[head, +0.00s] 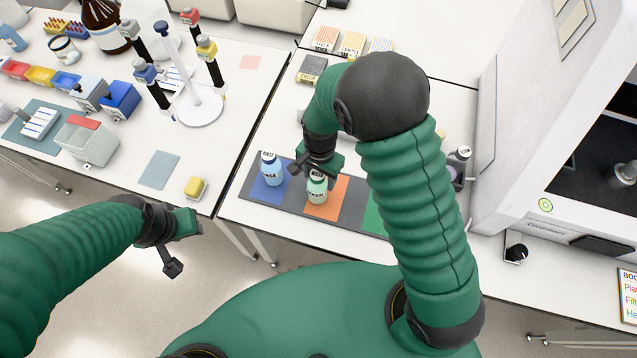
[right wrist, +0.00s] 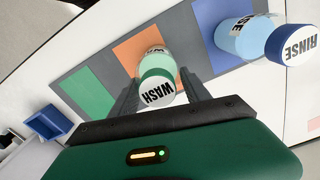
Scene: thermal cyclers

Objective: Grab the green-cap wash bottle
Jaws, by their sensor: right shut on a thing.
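The green-cap wash bottle (head: 317,192) is pale green and stands at the orange patch of the dark mat. It also shows in the right wrist view (right wrist: 154,67), with WASH on its white top label. My right gripper (head: 318,170) is shut on it from above, with a finger on each side. I cannot tell if its base touches the patch. The blue-cap rinse bottle (head: 271,168) stands on the blue patch, just left of it. My left gripper (head: 183,244) is open and empty, in front of the left bench.
The dark mat (head: 340,215) also has a green patch (right wrist: 87,92), with no bottle on it in the right wrist view. A large white machine (head: 495,150) stands to the right.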

